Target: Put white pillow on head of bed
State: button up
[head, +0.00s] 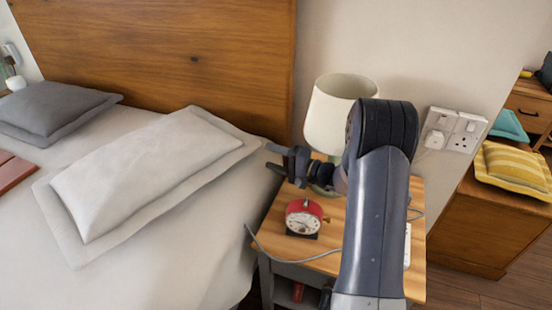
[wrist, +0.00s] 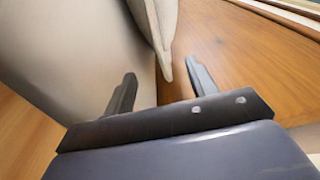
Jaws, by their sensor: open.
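The white pillow (head: 150,180) lies on the bed (head: 185,275) near the wooden headboard (head: 160,50), slanted, with its right corner toward the nightstand. My gripper (head: 272,158) is open and empty, just right of that corner, above the nightstand's left edge. In the wrist view, my gripper's two fingers (wrist: 160,85) stand apart. A pale pillow edge (wrist: 160,35) shows ahead, coming down to a point between and beyond the fingers. I cannot tell whether they touch it.
A grey pillow (head: 50,110) lies at the bed's far left. A yellow striped cushion (head: 515,170) is on a cabinet at right.

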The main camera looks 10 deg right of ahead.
aim_at(243, 145)
jog(key=x, duration=1)
jog(key=shift+w+a, duration=0.2)
jog(key=shift+a, duration=0.1)
jog(key=shift+c, duration=0.3)
grip_shut()
